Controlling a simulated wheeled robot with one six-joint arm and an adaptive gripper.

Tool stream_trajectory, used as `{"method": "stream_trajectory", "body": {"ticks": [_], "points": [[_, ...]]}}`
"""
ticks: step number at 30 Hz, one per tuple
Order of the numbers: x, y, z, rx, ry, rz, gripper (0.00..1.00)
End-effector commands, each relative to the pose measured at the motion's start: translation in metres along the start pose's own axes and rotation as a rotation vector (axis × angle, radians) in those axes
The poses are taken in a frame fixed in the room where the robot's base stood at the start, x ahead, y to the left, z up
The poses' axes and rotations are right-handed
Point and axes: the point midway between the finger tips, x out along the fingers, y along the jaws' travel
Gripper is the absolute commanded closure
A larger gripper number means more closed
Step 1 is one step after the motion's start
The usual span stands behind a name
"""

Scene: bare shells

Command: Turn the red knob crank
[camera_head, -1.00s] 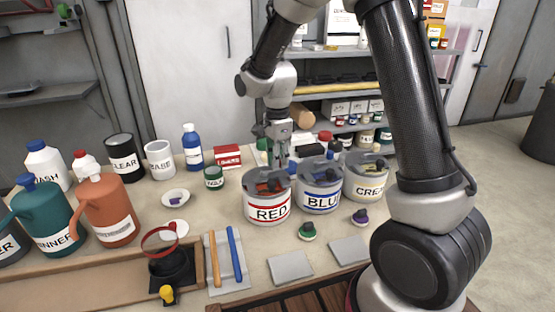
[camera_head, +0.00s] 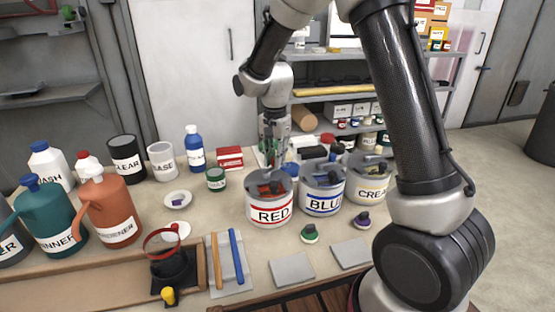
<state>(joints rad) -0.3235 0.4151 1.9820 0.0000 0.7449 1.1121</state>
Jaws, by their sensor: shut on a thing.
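The RED can (camera_head: 270,211) stands upright on the table with a grey lid. Dark and reddish crank parts (camera_head: 268,187) show on its lid. My gripper (camera_head: 273,158) points down at the back of this lid. Its jaws are closed on a small part there, apparently the red knob crank, but the fingers hide most of the contact. The BLUE can (camera_head: 322,200) and the CREAM can (camera_head: 369,192) stand to the right, also with grey lids and crank parts on top.
A small green jar (camera_head: 215,179) stands left of the RED can. Two small knobbed pieces, green (camera_head: 310,234) and purple (camera_head: 361,219), lie in front of the cans. Grey plates (camera_head: 292,269) lie at the front. Shelves (camera_head: 335,91) stand behind.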

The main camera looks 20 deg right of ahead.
Motion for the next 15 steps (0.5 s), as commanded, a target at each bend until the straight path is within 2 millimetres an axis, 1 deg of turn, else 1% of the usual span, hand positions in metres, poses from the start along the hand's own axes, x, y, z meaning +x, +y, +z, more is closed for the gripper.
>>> {"method": "stream_trajectory", "body": {"ticks": [15], "points": [[0.0, -0.021, 0.002, -0.49, 0.001, -0.001, 1.0]]}}
